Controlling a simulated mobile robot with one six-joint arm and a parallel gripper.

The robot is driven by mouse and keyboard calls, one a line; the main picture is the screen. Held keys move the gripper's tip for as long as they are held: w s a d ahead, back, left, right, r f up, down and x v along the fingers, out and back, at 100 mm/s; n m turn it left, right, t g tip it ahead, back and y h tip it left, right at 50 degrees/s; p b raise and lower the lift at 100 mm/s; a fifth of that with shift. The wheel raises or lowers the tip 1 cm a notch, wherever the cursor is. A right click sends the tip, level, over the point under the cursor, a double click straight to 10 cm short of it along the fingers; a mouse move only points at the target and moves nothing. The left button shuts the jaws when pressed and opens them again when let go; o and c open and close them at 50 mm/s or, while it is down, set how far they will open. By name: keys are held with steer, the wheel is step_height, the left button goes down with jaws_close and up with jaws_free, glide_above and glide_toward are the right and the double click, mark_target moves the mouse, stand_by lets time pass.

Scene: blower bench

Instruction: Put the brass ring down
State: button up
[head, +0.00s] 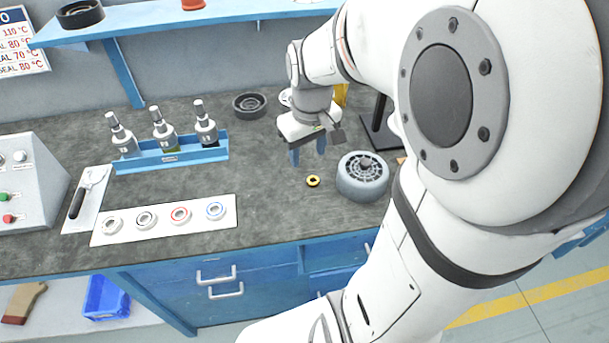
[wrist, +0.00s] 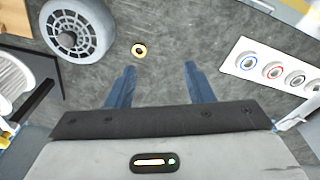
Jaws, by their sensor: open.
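The small brass ring (head: 313,181) lies flat on the dark bench top, just left of the grey round blower housing (head: 362,176). It also shows in the wrist view (wrist: 139,50), beyond my fingertips and apart from them. My gripper (head: 307,150) is above the bench, behind the ring in the head view. Its two blue fingers (wrist: 158,68) are spread apart with nothing between them. The blower housing shows at the upper left of the wrist view (wrist: 77,32).
A white strip with several coloured seal rings (head: 233,200) lies at the front left. A blue rack (head: 140,165) holds 3 bottles behind it. A dark round part (head: 250,105) sits at the back. A dark stand (head: 379,130) is to the right. Bench between rack and ring is clear.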

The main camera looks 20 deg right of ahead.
steer(key=s+a+r+m, duration=0.1)
steer(key=s+a, duration=0.1)
steer(key=s, duration=0.2)
steer(key=s+a+r+m+t, duration=0.1)
steer(key=s+a, duration=0.1)
steer(key=s, duration=0.3)
steer(key=shift+s+a, duration=0.15)
steer(key=shift+a, duration=0.2)
